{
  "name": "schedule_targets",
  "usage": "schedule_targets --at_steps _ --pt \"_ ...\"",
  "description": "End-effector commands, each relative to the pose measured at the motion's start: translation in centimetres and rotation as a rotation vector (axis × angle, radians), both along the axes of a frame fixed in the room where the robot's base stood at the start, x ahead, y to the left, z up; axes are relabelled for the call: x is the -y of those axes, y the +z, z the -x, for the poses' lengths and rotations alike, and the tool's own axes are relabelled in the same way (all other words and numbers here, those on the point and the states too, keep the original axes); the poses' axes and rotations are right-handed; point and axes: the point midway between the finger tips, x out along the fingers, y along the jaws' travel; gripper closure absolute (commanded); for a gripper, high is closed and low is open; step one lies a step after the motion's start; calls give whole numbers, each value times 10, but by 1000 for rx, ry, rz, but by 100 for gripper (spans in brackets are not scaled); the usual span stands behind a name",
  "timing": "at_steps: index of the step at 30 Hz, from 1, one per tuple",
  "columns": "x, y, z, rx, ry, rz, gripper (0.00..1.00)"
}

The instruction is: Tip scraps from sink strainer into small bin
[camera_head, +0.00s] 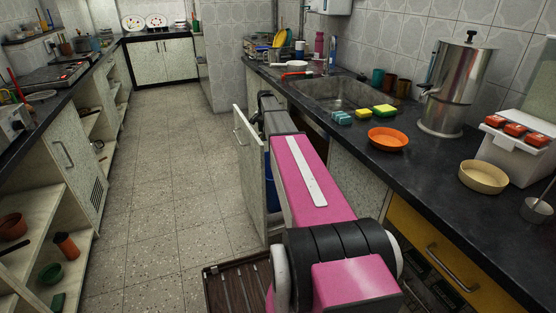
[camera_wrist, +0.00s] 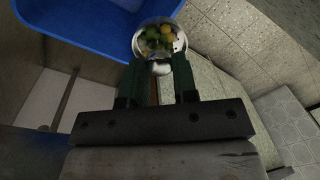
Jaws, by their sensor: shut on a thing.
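In the wrist view, my gripper (camera_wrist: 157,75) is shut on the sink strainer (camera_wrist: 179,44), a small round metal bowl just beyond the fingertips. Green and yellow-orange scraps (camera_wrist: 158,37) lie inside the strainer. The blue bin (camera_wrist: 75,35) fills the upper left of the wrist view, and the strainer is beside or over its right edge; I cannot tell the exact height. In the head view, a sliver of blue bin (camera_head: 267,192) shows beside the open cabinet door. My pink arm hides the gripper and strainer there.
The open cabinet door (camera_head: 248,165) stands just left of my arm. The sink (camera_head: 345,93) is above, with sponges (camera_head: 384,111), an orange bowl (camera_head: 388,139) and a steel urn (camera_head: 455,85) on the dark counter. The tiled floor (camera_head: 165,190) to the left is clear.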

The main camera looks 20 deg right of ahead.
Motion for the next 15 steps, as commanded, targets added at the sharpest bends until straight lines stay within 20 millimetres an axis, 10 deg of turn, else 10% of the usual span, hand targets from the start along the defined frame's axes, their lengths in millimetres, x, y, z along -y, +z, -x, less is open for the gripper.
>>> schedule_targets --at_steps 15 --pt "4 -35 8 51 0 -32 96"
